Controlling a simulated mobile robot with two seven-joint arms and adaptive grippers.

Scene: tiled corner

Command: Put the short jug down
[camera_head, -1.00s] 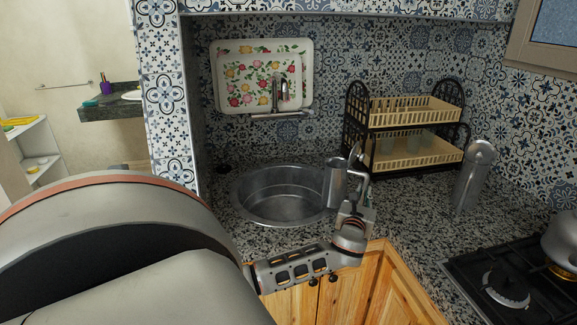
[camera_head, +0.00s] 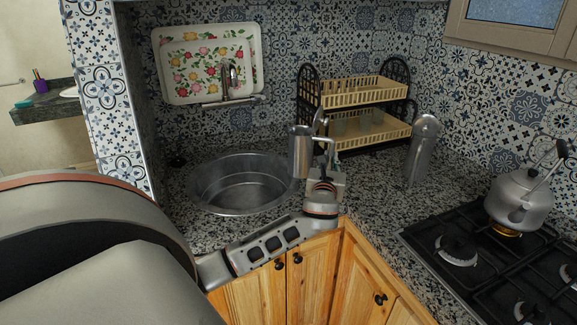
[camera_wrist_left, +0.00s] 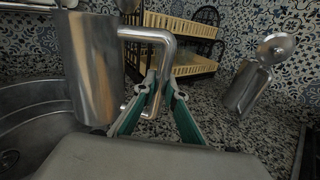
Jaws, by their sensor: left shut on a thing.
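The short jug (camera_head: 301,154) is a metal cylinder with a raised lid and a bent handle, held roughly upright. In the head view it overlaps the sink's right rim, and whether its base touches the counter is hard to tell. My left gripper (camera_head: 326,168) is to the right of the jug's body, shut on its handle. In the left wrist view the short jug (camera_wrist_left: 90,68) is at the left, and the green-sided fingers (camera_wrist_left: 160,95) close around the handle. My right gripper is not in view.
A round metal sink (camera_head: 243,200) is left of the jug. A taller metal jug (camera_head: 421,152) stands on the speckled counter (camera_head: 375,190) to the right. A black dish rack (camera_head: 309,95) stands behind. A kettle (camera_head: 521,198) sits on the gas hob (camera_head: 480,285) at right. Counter before the taller jug is clear.

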